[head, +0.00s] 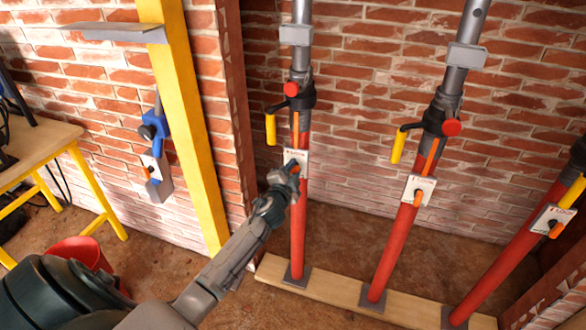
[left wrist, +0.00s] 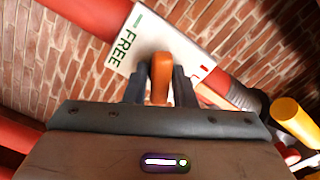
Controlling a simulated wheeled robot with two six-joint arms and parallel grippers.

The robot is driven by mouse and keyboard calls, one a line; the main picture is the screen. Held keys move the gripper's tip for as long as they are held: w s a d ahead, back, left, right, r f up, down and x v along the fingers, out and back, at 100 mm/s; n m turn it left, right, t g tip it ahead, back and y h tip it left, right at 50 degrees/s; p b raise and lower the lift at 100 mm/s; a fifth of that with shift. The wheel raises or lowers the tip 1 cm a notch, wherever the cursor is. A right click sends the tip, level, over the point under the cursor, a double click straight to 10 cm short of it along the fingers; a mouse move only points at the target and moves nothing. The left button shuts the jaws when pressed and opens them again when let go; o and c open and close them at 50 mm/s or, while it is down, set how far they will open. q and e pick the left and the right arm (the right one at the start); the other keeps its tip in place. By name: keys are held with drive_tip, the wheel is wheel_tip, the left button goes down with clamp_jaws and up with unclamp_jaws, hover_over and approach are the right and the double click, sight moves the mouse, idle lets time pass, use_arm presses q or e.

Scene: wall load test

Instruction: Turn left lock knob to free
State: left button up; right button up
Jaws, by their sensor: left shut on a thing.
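The left prop (head: 298,225) is a red post with a grey upper tube, standing upright on a wooden sill. Its white lock plate (head: 296,156) is partly covered by my left gripper (head: 288,170). In the left wrist view, the plate (left wrist: 137,30) reads FREE in green at one end and has a small red mark at the other. The orange lock knob (left wrist: 160,78) sits between the two dark fingers of my left gripper (left wrist: 160,85), which is shut on it. I cannot tell which label the knob points to. My right gripper is not in view.
Two more red props, a middle one (head: 395,245) and a right one (head: 505,262), have similar plates and orange knobs. A yellow crank handle (head: 270,129) hangs beside the left prop. A yellow post (head: 185,120) stands to its left, with a workbench (head: 38,145) farther left.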

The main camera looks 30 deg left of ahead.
use_arm(q)
drive_tip(key=shift+m, duration=1)
drive_tip(key=m+p, duration=0.1)
drive_tip(key=m, duration=0.1)
drive_tip(key=shift+m, duration=0.4)
drive_tip(key=shift+f, duration=0.1)
drive_tip(key=shift+m, duration=0.6)
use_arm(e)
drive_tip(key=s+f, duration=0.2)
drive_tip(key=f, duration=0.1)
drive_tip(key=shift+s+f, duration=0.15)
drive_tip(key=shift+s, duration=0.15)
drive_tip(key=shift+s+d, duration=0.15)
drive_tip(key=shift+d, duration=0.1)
use_arm(q)
drive_tip(key=o, duration=0.7)
drive_tip(key=shift+o, duration=0.6)
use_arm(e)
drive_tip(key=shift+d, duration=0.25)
